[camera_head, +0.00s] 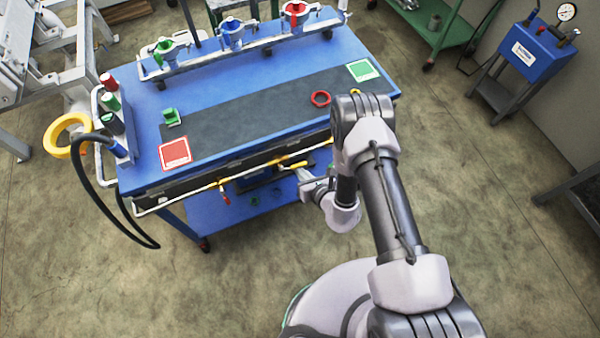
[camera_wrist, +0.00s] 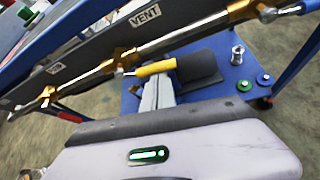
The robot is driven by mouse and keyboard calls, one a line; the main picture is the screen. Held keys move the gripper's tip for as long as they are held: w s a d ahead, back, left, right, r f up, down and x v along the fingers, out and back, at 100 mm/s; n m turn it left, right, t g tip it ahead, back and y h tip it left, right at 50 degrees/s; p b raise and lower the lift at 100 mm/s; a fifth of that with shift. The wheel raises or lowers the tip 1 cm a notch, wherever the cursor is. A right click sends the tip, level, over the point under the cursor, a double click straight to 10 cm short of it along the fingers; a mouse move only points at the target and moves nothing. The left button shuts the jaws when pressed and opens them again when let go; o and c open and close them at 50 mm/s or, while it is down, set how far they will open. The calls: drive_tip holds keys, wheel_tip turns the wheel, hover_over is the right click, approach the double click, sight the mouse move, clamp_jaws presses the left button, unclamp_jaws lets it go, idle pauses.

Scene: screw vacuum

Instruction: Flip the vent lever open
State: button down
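The vent lever (camera_wrist: 155,68) has a yellow grip and points right, roughly along the pipe, from a brass valve (camera_wrist: 122,57) in the wrist view. The VENT label (camera_wrist: 144,15) is on the dark panel above it. In the head view, the yellow lever (camera_head: 298,165) is at the bench's front edge. My gripper (camera_head: 308,181) is beside the lever there. In the wrist view, my gripper (camera_wrist: 172,78) reaches up to the lever, with a grey finger part below it and a dark pad by its tip. Contact and finger gap are unclear.
A metal pipe (camera_wrist: 190,38) runs along the bench's front. A red lever (camera_wrist: 68,116) hangs at another valve on the left. The blue lower shelf (camera_head: 240,205) holds small green parts. Open floor lies in front of the bench.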

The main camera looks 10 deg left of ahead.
drive_tip(key=shift+w+r, duration=0.15)
drive_tip(key=shift+r, duration=0.35)
idle(0.4)
drive_tip(key=shift+f, duration=0.1)
